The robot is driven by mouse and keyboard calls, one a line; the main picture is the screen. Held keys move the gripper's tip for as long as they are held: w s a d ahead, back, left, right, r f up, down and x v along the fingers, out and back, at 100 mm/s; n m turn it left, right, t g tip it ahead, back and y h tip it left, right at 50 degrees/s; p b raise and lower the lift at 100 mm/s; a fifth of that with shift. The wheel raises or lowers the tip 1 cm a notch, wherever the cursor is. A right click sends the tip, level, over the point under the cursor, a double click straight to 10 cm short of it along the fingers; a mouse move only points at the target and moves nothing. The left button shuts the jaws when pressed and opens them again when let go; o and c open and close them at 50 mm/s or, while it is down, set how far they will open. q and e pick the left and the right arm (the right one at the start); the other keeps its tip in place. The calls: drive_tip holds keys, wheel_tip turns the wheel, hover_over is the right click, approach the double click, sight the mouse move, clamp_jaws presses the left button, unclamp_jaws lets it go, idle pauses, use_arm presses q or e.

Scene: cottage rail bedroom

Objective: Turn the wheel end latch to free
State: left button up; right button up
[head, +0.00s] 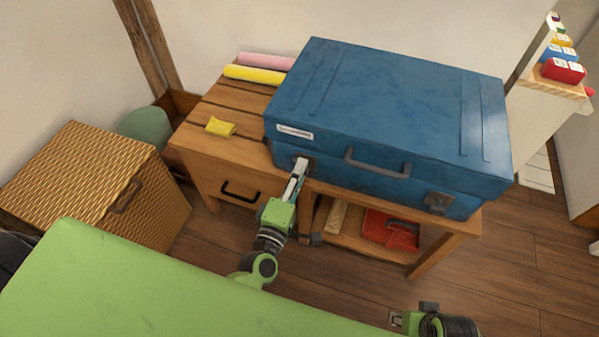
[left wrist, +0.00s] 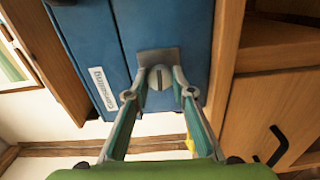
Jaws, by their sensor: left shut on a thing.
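A closed blue case (head: 390,100) lies on a wooden bench. Its front has a grey handle (head: 377,165) between two latches. My left gripper (head: 299,166) is at the left latch, shut on its round knob. In the left wrist view the fingertips (left wrist: 161,78) sit either side of the slotted latch knob (left wrist: 159,77), in front of its grey plate (left wrist: 158,57). The slot runs roughly along the lid seam. The right latch (head: 438,202) stands clear. My right gripper (head: 403,319) shows only partly at the bottom edge; its fingers are unclear.
The wooden bench (head: 205,140) carries a yellow cloth (head: 220,126) and rolled yellow and pink items (head: 255,75). A red bin (head: 390,230) is on its lower shelf. A wicker hamper (head: 85,180) stands left. A green surface (head: 130,285) fills the near left.

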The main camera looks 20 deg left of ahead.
use_arm(q)
drive_tip(key=shift+n, duration=0.4)
use_arm(e)
drive_tip(key=shift+w+r, duration=0.1)
drive_tip(key=shift+r, duration=0.3)
use_arm(q)
drive_tip(key=o, duration=1.1)
use_arm(e)
drive_tip(key=shift+f, duration=0.1)
use_arm(q)
drive_tip(key=s, duration=1.2)
drive_tip(key=shift+a, duration=0.25)
